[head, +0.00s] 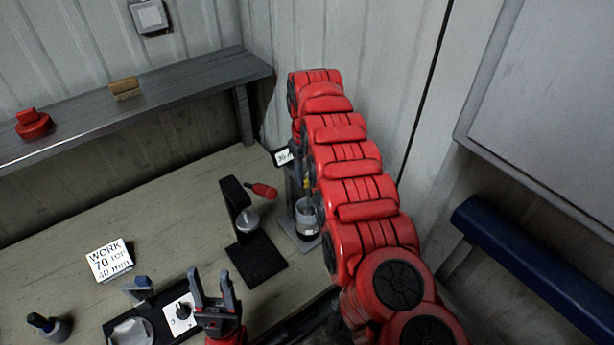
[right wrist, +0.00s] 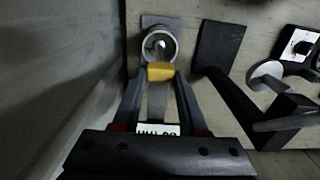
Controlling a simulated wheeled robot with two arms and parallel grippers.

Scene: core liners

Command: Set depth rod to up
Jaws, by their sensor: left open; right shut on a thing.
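A grey upright stand (head: 292,188) is at the table's back right corner, partly hidden behind my right arm. A small yellow piece shows on it in the head view (head: 306,182). My right gripper (right wrist: 160,76) is shut on this yellow piece (right wrist: 160,71), which looks like the handle of the depth rod; the rod itself is hard to make out. A round metal cup (head: 307,220) stands at the stand's foot and also shows in the right wrist view (right wrist: 158,44). My left gripper (head: 213,284) is open and empty at the front, away from the stand.
A black stand (head: 238,205) with a red handle (head: 263,190) is left of the grey one. A white card (head: 109,259) reads WORK 70, 40 mm. A black-and-white dial plate (head: 180,314) is beside my left gripper. A shelf (head: 190,84) runs along the back wall.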

